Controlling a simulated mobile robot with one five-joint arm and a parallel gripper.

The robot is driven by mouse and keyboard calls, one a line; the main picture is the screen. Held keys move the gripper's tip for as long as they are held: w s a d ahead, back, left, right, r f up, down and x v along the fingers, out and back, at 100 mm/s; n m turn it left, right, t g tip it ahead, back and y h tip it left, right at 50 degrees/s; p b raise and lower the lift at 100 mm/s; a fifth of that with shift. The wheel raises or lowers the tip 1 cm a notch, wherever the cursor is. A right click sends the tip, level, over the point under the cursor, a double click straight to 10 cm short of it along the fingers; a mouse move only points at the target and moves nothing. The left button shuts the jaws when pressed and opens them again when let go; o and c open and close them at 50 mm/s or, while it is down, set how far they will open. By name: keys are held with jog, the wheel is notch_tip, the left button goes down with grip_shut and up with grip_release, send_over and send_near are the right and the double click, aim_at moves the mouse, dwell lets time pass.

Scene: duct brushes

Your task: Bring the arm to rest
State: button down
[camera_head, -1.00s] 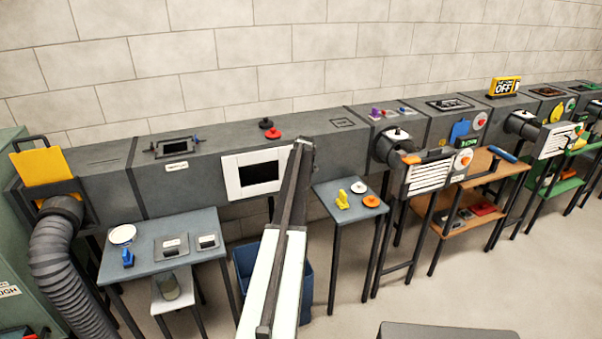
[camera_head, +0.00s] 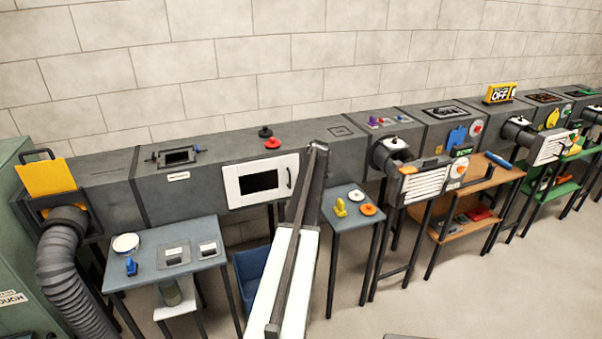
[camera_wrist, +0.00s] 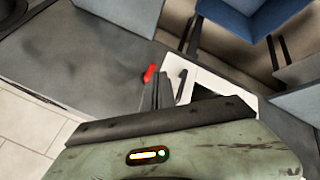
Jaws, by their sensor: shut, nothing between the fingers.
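My arm (camera_head: 290,255) reaches up from the bottom middle of the head view, its far end in front of the duct near the white-framed opening (camera_head: 238,202). My gripper is not clearly seen there. In the wrist view my gripper (camera_wrist: 163,78) shows as two dark fingers close together, shut and empty. They point toward the duct, beside a red knob (camera_wrist: 149,74) and the white frame (camera_wrist: 247,98). I cannot tell whether they touch anything.
A long grey duct (camera_head: 215,150) runs along the wall. A left table (camera_head: 150,270) holds a white dish and plates. A small table (camera_head: 352,222) holds yellow and orange parts. A blue bin (camera_head: 250,270) stands behind my arm. Floor at the right (camera_head: 480,285) is clear.

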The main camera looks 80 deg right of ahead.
jog(key=s+r, duration=0.1)
jog(key=s+r+p, duration=0.1)
jog(key=shift+a+r, duration=0.2)
jog(key=shift+r, duration=0.15)
